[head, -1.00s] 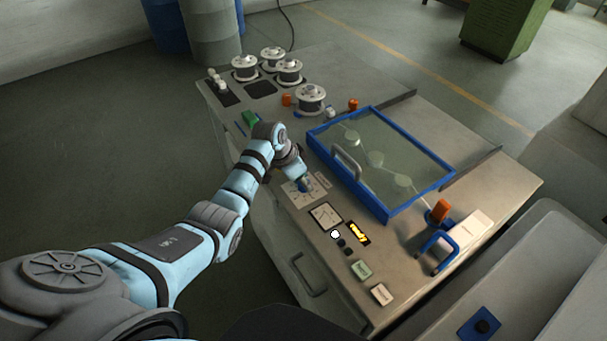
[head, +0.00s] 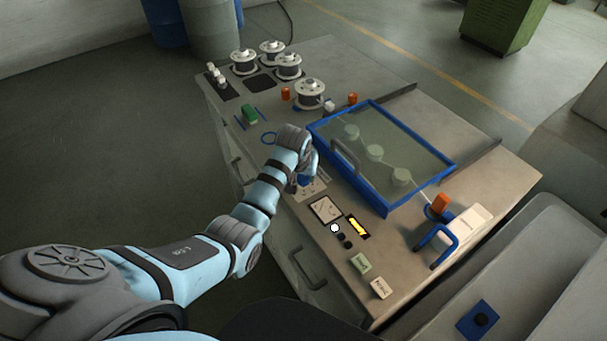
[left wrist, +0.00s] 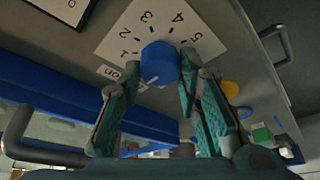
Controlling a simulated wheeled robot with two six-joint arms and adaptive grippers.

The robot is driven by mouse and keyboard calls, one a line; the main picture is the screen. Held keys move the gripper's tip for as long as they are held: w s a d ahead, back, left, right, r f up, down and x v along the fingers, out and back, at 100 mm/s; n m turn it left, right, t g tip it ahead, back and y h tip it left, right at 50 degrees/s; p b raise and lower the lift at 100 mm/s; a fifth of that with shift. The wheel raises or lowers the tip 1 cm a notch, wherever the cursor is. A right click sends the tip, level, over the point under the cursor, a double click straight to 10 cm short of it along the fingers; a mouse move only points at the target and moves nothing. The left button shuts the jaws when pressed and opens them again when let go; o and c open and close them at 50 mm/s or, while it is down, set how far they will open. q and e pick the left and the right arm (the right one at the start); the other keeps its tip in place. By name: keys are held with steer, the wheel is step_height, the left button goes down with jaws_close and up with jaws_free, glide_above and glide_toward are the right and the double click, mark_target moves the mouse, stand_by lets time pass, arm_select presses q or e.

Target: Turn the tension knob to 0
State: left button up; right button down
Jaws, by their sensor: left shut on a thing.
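The tension knob (left wrist: 159,64) is a blue round knob on a white dial plate (left wrist: 128,35) with printed numbers, 1 to 5 readable, in the left wrist view. A light mark on the knob's face points toward the lower side of the picture, away from the readable numbers. My left gripper (left wrist: 158,82) has its two green-padded fingers on either side of the knob, shut on it. In the head view my left gripper (head: 306,180) is over the dial plate (head: 312,189), and the arm hides most of the knob. My right gripper is not in view.
A blue-framed clear cover (head: 385,155) with a handle stands right beside the dial. Wire spools (head: 309,93) stand at the far end.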

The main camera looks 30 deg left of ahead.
arm_select(q)
steer(key=shift+s+f, duration=0.2)
steer(key=shift+f, duration=0.05)
stand_by(0.3)
steer(key=o, duration=1.1)
steer(key=shift+r, duration=0.1)
steer(key=shift+o, duration=0.2)
steer(key=shift+r, duration=0.1)
steer(key=shift+r, duration=0.35)
steer(key=v, duration=1.1)
steer(key=shift+d, duration=0.2)
steer(key=shift+s, duration=0.1)
